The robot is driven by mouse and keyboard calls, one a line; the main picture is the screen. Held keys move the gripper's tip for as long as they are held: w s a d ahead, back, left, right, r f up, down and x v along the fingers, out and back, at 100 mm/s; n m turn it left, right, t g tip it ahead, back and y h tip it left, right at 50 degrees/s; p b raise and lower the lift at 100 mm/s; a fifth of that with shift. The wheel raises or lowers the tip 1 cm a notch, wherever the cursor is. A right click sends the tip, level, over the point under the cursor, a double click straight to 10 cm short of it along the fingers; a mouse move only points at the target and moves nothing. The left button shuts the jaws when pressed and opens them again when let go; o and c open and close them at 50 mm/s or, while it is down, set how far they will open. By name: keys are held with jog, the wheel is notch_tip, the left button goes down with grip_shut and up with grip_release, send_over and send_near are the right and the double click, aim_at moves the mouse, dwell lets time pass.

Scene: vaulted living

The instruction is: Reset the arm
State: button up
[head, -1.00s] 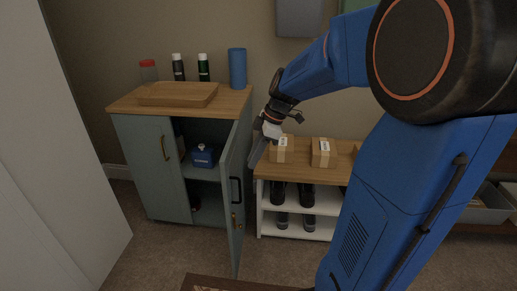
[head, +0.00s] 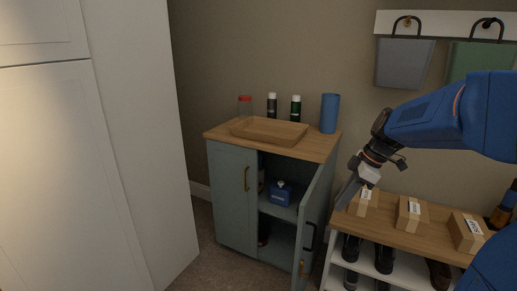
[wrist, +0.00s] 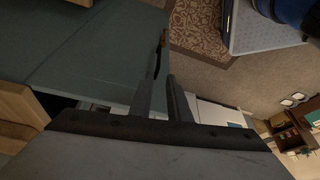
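My blue arm reaches in from the right of the head view. My gripper (head: 347,193) points down and left, just right of the open door (head: 315,207) of a grey-green cabinet (head: 232,195). In the wrist view my gripper (wrist: 161,90) shows two dark fingers with a gap between them and nothing held. The door's dark handle (wrist: 157,58) shows beyond the fingertips in that view. I cannot tell whether the fingers touch the door.
A wooden tray (head: 270,131), bottles and a blue cylinder (head: 329,113) stand on the cabinet. A blue container (head: 280,194) sits inside. A low shelf (head: 400,235) with several boxes lies right of the door. A tall white unit (head: 130,140) is at left.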

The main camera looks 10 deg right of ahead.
jog(key=s+a+f+m+t+h, duration=0.1)
jog(key=s+a+m+h, duration=0.1)
jog(key=s+m, duration=0.4)
jog(key=s+a+f+m+t+h, duration=0.2)
jog(key=s+m, duration=0.5)
jog(key=s, duration=0.9)
jog(key=shift+a, duration=0.6)
